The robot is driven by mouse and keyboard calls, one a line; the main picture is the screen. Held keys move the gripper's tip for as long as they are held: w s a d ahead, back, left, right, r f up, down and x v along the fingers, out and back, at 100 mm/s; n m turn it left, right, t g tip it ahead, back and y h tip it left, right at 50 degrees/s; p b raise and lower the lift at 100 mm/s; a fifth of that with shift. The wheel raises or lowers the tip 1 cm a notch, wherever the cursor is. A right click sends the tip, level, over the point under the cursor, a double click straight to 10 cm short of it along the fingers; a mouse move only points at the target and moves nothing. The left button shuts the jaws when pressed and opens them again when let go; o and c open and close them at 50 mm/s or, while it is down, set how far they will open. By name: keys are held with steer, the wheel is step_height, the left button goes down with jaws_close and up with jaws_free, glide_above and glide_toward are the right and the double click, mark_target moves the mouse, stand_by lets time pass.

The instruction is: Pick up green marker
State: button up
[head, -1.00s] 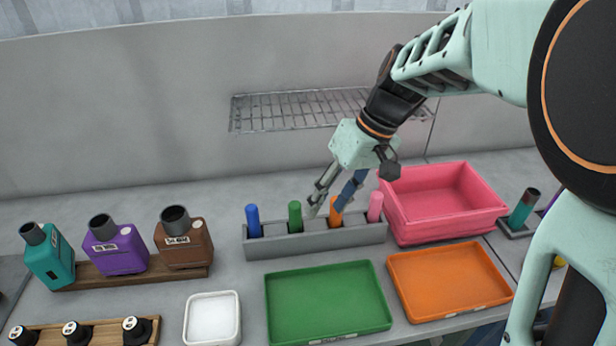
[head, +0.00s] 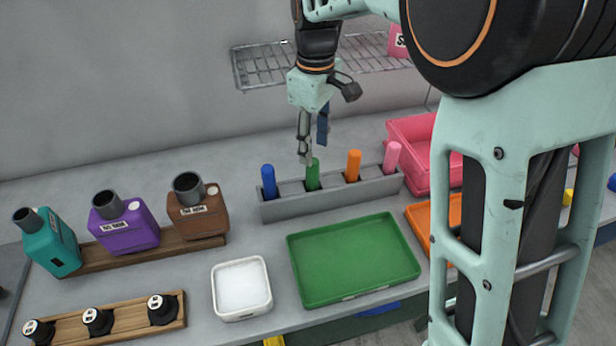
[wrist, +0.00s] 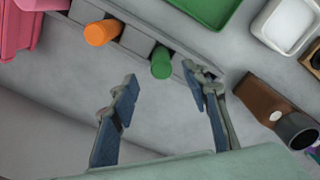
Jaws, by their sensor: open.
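The green marker (head: 313,174) stands upright in a slot of the grey rack (head: 330,202), between the blue marker (head: 269,181) and the orange marker (head: 353,165). My gripper (head: 312,150) points down just above and behind the green marker's top, with its fingers apart and nothing held. In the wrist view the green marker (wrist: 161,63) shows between and just beyond the tips of my open gripper (wrist: 160,74). The orange marker (wrist: 101,33) lies left of the fingers there. The blue marker cannot be made out in the wrist view, where the right finger covers part of the rack.
A pink marker (head: 392,157) stands at the rack's right end, near the pink bin (head: 420,128). A green tray (head: 352,262), white dish (head: 241,286) and partly hidden orange tray (head: 425,222) lie in front.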

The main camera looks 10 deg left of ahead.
mark_target(313, 173)
step_height(313, 173, down, 9)
steer(key=shift+a, duration=0.15)
stand_by(0.4)
steer(key=shift+c, duration=0.7)
steer(key=c, duration=1)
